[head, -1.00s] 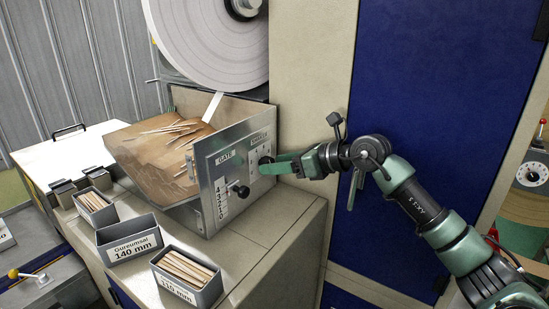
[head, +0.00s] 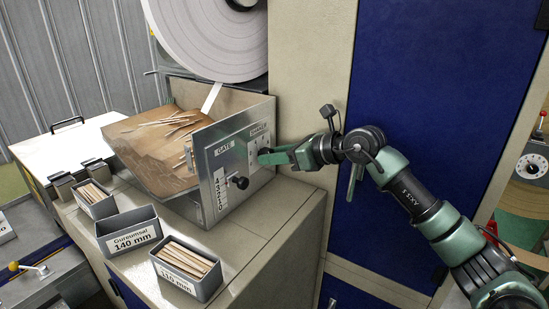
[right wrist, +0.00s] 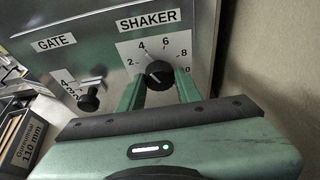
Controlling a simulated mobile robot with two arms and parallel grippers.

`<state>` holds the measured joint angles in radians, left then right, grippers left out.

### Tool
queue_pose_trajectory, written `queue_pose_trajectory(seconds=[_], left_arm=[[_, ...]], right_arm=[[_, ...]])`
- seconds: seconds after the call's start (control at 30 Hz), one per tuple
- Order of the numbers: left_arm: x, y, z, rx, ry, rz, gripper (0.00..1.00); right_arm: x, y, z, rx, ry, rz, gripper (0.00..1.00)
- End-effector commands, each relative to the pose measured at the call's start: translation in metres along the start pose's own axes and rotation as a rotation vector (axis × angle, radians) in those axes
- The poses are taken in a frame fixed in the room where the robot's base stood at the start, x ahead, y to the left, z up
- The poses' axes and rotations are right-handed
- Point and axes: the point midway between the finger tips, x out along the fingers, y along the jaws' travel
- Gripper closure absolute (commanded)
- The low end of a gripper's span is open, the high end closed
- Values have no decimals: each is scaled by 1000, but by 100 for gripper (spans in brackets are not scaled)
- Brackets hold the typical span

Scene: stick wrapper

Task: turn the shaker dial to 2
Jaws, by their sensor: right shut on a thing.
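The shaker dial (right wrist: 159,74) is a round black knob on a grey metal panel, under the label SHAKER. Its white scale plate (right wrist: 150,49) carries the numbers 2, 4, 6, 8 and 0. A short pale mark on the knob seems to point to the lower left, but it is too small to read surely against the scale. My right gripper (right wrist: 160,86) has its green fingers on either side of the knob and is shut on it. In the head view the right gripper (head: 272,158) reaches the panel from the right and mostly hides the dial. My left gripper is not in view.
A black gate knob (right wrist: 88,98) sits left of the dial, with its own number scale. The hopper (head: 155,160) behind the panel holds wooden sticks. Grey stick boxes (head: 128,237) stand on the cabinet top. A blue door (head: 440,90) is behind my right arm.

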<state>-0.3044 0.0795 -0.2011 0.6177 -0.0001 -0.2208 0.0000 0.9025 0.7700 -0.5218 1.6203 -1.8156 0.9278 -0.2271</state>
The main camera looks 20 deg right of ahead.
Motion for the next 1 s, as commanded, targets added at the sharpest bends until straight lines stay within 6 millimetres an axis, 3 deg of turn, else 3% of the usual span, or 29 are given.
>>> queue_pose_trajectory(seconds=[0.6,1.0], left_arm=[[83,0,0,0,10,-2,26],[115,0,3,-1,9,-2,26]], right_arm=[[3,4,-6,-445,7,-184,100],[2,5,-4,-633,14,-262,100]])
